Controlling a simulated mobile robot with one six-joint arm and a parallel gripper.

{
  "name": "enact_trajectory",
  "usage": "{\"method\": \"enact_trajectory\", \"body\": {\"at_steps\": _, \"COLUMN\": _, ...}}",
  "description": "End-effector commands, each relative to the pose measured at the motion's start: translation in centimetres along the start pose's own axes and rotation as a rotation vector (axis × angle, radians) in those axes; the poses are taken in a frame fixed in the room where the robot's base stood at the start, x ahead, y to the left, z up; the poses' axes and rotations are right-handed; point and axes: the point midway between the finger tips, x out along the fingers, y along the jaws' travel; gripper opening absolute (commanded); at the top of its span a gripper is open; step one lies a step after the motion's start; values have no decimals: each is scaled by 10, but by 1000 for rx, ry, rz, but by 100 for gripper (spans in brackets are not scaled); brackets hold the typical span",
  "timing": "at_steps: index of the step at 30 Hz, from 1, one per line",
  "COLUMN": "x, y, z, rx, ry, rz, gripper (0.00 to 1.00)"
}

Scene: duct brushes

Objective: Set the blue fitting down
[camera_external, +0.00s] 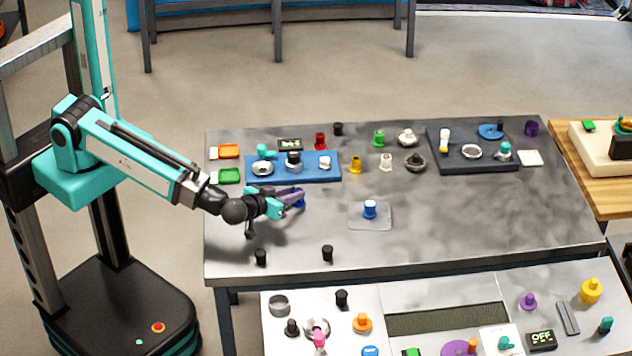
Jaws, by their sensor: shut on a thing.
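My gripper (298,196) is low over the left part of the grey metal table (480,225), its fingers pointing right. It is shut on a small blue fitting (301,203), of which only a little shows at the fingertips; the fingers hide the rest. I cannot tell whether the fitting touches the tabletop. Another blue piece with a white top (370,209) stands upright on a clear square plate (384,221), to the right of my gripper and apart from it.
A blue tray (254,178) with several fittings lies just behind my gripper. Two black pegs (327,253) (261,257) stand near the front edge. A dark tray (480,167) is at the back right. The table's right front is clear.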

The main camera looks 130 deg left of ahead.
Motion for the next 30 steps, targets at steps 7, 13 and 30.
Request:
{"method": "enact_trajectory", "body": {"at_steps": 7, "x": 0, "y": 0, "z": 0, "rx": 0, "ry": 1, "rz": 0, "gripper": 0}}
{"method": "enact_trajectory", "body": {"at_steps": 13, "x": 1, "y": 0, "z": 2, "rx": 0, "ry": 0, "rz": 0, "gripper": 0}}
{"method": "enact_trajectory", "body": {"at_steps": 30, "x": 0, "y": 0, "z": 0, "rx": 0, "ry": 0, "rz": 0, "gripper": 40}}
